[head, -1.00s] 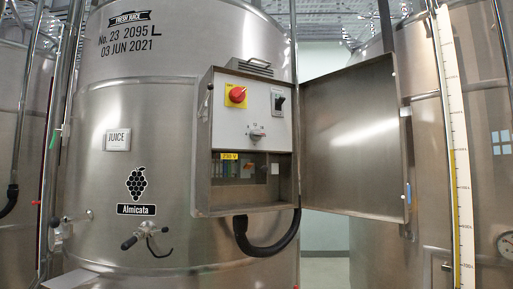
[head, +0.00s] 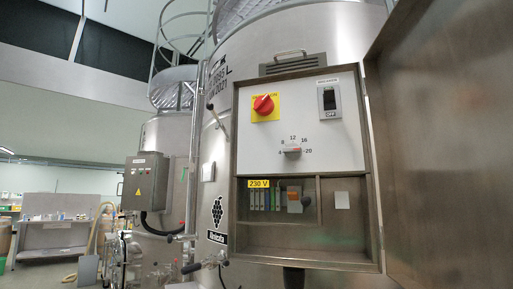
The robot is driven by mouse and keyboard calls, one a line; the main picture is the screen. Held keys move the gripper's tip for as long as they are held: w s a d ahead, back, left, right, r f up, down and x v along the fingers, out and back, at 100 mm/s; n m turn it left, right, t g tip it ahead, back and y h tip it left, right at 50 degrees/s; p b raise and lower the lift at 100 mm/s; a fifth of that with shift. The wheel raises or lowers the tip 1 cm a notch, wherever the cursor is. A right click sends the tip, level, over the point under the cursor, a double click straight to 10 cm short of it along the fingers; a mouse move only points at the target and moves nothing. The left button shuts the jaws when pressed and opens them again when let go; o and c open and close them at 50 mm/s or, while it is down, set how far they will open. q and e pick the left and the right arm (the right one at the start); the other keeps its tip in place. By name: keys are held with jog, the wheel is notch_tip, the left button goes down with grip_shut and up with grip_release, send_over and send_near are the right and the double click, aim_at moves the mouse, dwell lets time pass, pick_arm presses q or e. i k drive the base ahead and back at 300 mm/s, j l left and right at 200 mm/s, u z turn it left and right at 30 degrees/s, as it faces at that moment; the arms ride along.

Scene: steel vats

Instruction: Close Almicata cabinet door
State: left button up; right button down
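The Almicata cabinet (head: 308,262) is a steel box on the front of the vat, in the middle right of the head view. Its door (head: 450,150) stands wide open, hinged on the cabinet's right side and reaching past the right edge of the picture. Inside are a red rotary switch (head: 263,105) on a yellow plate, a dial (head: 291,149), a breaker switch (head: 329,101) and a 230 V label (head: 259,184). The Almicata label (head: 217,237) with its grape sign is on the vat (head: 290,35) left of the cabinet. Neither of my grippers is in view.
A second vat (head: 167,160) with a closed grey control box (head: 145,181) stands further back left. A valve handle (head: 205,262) sticks out below the Almicata label. A ladder cage (head: 180,40) rises above. A workbench (head: 50,233) is at far left.

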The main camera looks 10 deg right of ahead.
aim_at(438, 82)
jog(key=k+l, duration=0.1)
jog(key=l, duration=0.85)
jog(key=k+l, duration=0.15)
jog(key=l, duration=0.35)
